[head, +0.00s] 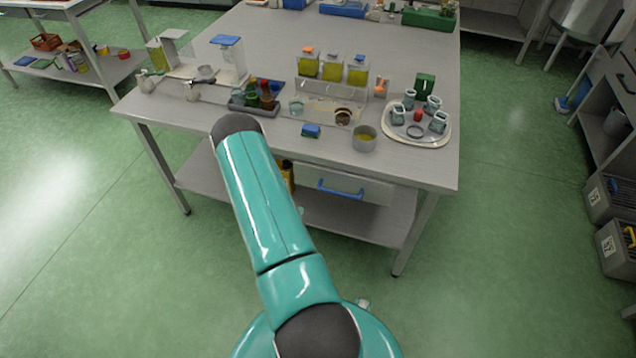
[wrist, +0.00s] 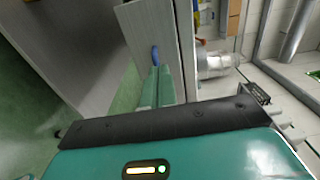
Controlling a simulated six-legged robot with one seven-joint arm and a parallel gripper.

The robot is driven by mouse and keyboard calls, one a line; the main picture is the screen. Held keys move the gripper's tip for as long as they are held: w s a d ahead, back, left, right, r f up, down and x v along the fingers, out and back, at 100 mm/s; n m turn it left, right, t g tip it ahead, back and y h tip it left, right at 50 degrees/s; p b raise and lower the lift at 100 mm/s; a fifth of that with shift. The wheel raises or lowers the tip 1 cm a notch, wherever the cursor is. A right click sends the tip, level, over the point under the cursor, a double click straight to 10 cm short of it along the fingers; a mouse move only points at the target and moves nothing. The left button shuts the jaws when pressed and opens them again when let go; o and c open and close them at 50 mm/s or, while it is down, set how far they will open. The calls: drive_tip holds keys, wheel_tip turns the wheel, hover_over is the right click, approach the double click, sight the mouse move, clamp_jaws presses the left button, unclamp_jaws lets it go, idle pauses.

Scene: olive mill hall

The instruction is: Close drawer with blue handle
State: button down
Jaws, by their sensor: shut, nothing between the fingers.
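The blue handle (head: 340,189) is on a pale drawer front (head: 376,191) below the front edge of the steel table in the head view. How far the drawer stands out from the table is hard to tell. In the wrist view the blue handle (wrist: 154,55) shows on a grey panel (wrist: 133,28). My gripper (wrist: 156,70) is shut and empty there, its teal fingers pointing toward the panel just below the handle in the picture. I cannot tell whether they touch. In the head view my gripper is hidden.
The table (head: 217,130) carries bottles, yellow-filled containers, a round tray (head: 440,141) and a metal cup (head: 364,140) near its front edge. A lower shelf (head: 340,218) lies under the drawer. Grey crates (head: 608,200) stand at the right. The green floor around the table is mostly clear.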

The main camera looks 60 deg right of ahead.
sight(315, 175)
drive_tip(key=d, duration=0.4)
drive_tip(key=w+d, duration=0.1)
drive_tip(key=d, duration=0.4)
drive_tip(key=w+d, duration=0.1)
drive_tip(key=d, duration=0.3)
drive_tip(key=shift+w+d, duration=0.25)
drive_tip(key=shift+d, duration=0.1)
drive_tip(key=shift+d, duration=0.1)
drive_tip(key=d, duration=0.3)
drive_tip(key=shift+w+d+f, duration=0.1)
drive_tip(key=shift+w+d, duration=0.15)
drive_tip(key=shift+d, duration=0.4)
drive_tip(key=shift+d+r, duration=0.1)
drive_tip(key=shift+r, duration=0.1)
